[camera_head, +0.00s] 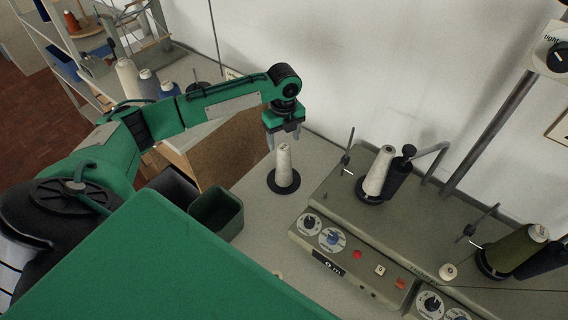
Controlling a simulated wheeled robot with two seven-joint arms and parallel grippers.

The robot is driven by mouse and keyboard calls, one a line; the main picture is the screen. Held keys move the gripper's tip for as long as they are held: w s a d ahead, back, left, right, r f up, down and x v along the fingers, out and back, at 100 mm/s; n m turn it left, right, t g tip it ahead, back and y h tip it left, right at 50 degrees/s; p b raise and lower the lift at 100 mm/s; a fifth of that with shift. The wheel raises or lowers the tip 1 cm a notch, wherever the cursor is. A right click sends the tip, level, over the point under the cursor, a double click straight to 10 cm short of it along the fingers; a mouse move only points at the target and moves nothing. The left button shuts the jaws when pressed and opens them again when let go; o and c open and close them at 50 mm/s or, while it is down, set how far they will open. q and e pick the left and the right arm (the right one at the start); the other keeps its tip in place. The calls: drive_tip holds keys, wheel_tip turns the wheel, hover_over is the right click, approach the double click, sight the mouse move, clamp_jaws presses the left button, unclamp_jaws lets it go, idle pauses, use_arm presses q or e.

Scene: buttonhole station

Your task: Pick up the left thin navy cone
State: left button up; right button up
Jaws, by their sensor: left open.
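The left thin navy cone (399,176) stands tilted on the sewing unit, just right of a white cone (379,172) that partly hides it. It looks very dark, with a black knob-like top. Another dark navy cone (545,261) shows at the right edge, behind an olive cone (514,250). My left gripper (285,138) is open, pointing down, well to the left of the left navy cone. Its fingers are around or just behind the top of a white cone (284,168) on a black round base; I cannot tell whether they touch. My right gripper is out of view.
The grey machine housing (330,210) with dials and buttons fills the right. A thin rod (347,152) and a bent metal arm (432,150) stand near the navy cone. A dark green bin (218,212) is at left centre. Several cones stand at upper left.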

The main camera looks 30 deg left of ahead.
sight(284, 146)
use_arm(q)
drive_tip(key=shift+f, duration=0.7)
drive_tip(key=shift+f+p, duration=0.25)
drive_tip(key=shift+p, duration=0.05)
wheel_tip(284, 146, down, 4)
drive_tip(key=shift+w+a+f+p, duration=0.1)
drive_tip(key=shift+f+p, duration=0.1)
drive_tip(key=shift+p, duration=0.75)
drive_tip(key=shift+f, duration=0.2)
drive_tip(key=c, duration=1.3)
drive_tip(key=shift+r, duration=0.1)
wheel_tip(284, 146, up, 20)
drive_tip(key=b, duration=0.4)
